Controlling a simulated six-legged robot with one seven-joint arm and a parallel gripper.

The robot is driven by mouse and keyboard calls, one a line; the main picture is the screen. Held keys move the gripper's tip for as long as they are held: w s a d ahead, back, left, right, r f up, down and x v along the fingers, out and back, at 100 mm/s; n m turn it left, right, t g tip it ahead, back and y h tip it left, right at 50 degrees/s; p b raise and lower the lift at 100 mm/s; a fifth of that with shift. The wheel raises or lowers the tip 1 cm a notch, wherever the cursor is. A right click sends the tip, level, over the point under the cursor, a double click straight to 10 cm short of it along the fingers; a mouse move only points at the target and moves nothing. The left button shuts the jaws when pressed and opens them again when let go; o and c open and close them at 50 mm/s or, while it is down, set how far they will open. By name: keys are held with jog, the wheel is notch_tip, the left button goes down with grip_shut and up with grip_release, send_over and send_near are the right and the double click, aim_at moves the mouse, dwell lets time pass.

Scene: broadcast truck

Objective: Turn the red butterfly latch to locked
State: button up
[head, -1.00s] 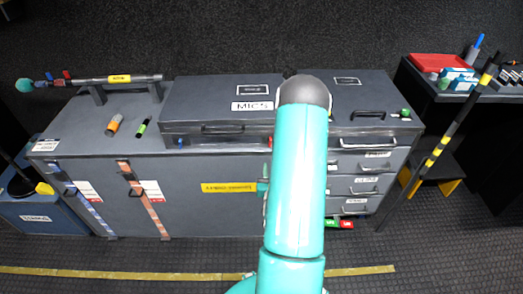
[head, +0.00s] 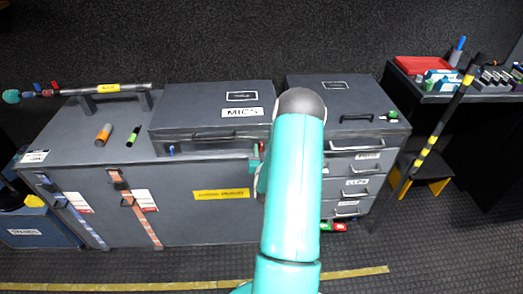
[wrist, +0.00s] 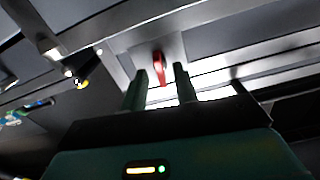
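The red butterfly latch (wrist: 158,66) shows in the wrist view on a grey case front, its red handle pointing down the picture. My gripper (wrist: 160,72) is open, with its two dark green fingers apart, one to each side of the latch in the picture. I cannot tell whether either finger touches it. In the head view my teal arm covers most of the gripper and the right part of the case labelled MICS (head: 215,104). A small blue latch (head: 171,150) shows on that case's front left.
The cases stand on a long grey chest (head: 80,139) with a yellow label (head: 221,194). An orange cylinder (head: 104,134) and a green marker (head: 133,137) lie on its left top. A striped pole (head: 437,132) leans at right. Floor in front is clear.

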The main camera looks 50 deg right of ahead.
jog(key=shift+w+d, duration=0.15)
jog(key=shift+w, duration=0.1)
grip_shut()
